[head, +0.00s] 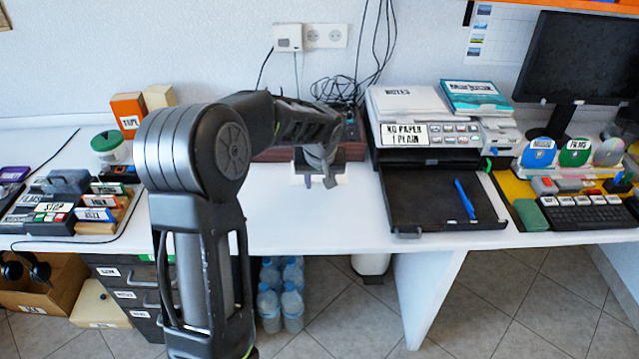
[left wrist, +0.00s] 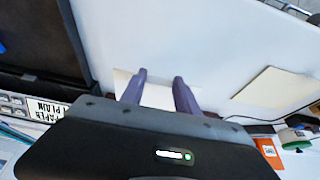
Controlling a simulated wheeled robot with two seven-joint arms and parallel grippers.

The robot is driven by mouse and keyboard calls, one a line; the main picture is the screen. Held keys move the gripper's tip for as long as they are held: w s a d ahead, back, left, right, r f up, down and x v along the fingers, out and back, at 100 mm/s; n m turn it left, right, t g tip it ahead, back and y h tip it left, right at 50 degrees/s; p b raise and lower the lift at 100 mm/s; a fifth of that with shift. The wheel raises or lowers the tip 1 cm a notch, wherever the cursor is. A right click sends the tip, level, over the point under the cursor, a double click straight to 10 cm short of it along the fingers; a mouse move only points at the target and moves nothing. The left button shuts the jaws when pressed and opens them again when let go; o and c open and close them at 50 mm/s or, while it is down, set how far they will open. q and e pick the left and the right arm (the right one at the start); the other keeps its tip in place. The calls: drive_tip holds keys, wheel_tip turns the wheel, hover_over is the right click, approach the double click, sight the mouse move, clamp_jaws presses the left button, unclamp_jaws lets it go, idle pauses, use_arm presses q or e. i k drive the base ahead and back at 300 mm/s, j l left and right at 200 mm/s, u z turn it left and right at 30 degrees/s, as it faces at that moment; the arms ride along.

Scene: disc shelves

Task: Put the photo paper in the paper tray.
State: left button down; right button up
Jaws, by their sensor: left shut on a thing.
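My left gripper (head: 325,181) is over the white desk, left of the printer's paper tray. In the left wrist view its two fingers (left wrist: 160,80) are shut on a small white sheet, the photo paper (left wrist: 158,97), partly hidden by the gripper body. The black paper tray (head: 425,205) is pulled out at the printer's front, and a blue pen (head: 465,199) lies on it. The tray also shows at the left of the left wrist view (left wrist: 30,40). The photo paper is apart from the tray. My right gripper is not in view.
The printer (head: 430,135) has a "no paper" label. A cream sheet (left wrist: 272,87) lies on the desk, hidden by my arm in the head view. A keyboard (head: 580,217) is right of the tray. Boxes and an organizer (head: 65,210) stand at the left.

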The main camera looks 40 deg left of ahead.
sight(418, 204)
drive_tip(key=i+l, duration=0.15)
drive_tip(key=l, duration=0.25)
drive_tip(key=i+l, duration=0.15)
drive_tip(key=l, duration=0.25)
drive_tip(key=i+l, duration=0.15)
drive_tip(key=l, duration=0.25)
